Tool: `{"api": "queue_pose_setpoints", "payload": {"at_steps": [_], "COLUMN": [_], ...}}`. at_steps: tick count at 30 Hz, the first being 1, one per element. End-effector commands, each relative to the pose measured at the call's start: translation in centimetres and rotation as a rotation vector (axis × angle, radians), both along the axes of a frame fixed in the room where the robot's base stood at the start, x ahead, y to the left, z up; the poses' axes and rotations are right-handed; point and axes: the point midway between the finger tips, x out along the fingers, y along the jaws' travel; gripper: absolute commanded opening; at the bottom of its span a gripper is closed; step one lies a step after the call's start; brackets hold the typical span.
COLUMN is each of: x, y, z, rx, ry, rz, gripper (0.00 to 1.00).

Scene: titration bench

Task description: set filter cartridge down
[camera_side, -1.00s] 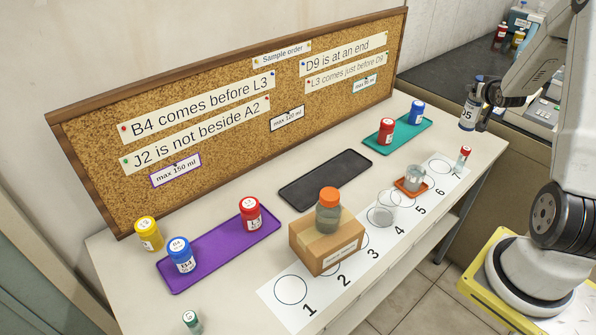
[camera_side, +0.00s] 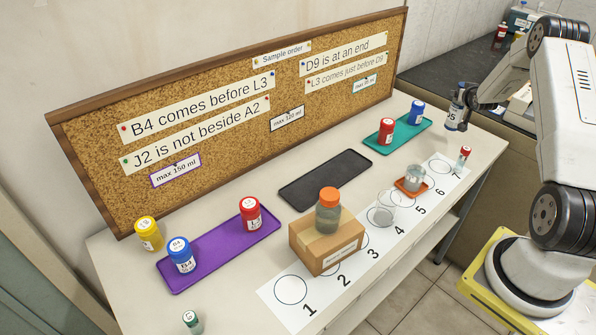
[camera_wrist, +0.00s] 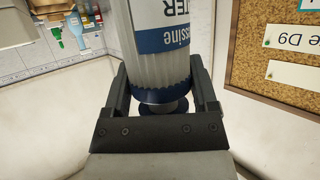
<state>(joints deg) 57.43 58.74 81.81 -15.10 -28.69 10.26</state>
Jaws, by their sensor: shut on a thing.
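The filter cartridge (camera_side: 453,118) is a white cylinder with a dark blue label, upright at the right end of the bench in the side view. In the wrist view the cartridge (camera_wrist: 160,50) stands between the two black fingers, its ribbed end and dark blue cap near the palm. My gripper (camera_side: 465,100) is shut on it; the jaws also show in the wrist view (camera_wrist: 165,95). The cartridge's lower end appears close to the bench top, right of the teal tray (camera_side: 370,141). I cannot tell whether it touches.
A small red-capped vial (camera_side: 463,158) stands near the cartridge, by circle 7. The teal tray holds a red bottle (camera_side: 386,131) and a blue bottle (camera_side: 417,112). A black tray (camera_side: 325,180) is empty. A carton (camera_side: 326,246) carries an orange-capped jar (camera_side: 328,211). A corkboard (camera_side: 230,125) stands behind.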

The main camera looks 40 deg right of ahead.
Motion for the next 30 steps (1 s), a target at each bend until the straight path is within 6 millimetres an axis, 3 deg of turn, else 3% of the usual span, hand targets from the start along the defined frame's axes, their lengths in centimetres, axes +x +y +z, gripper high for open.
{"api": "queue_pose_setpoints", "payload": {"at_steps": [17,30], "x": [1.0,1.1], "y": [-1.1,-1.3], "z": [-1.6,-4.9], "rx": [-0.002,-0.002], "ry": [-0.001,-0.002], "rz": [0.0,0.0], "gripper": [0.0,0.0]}}
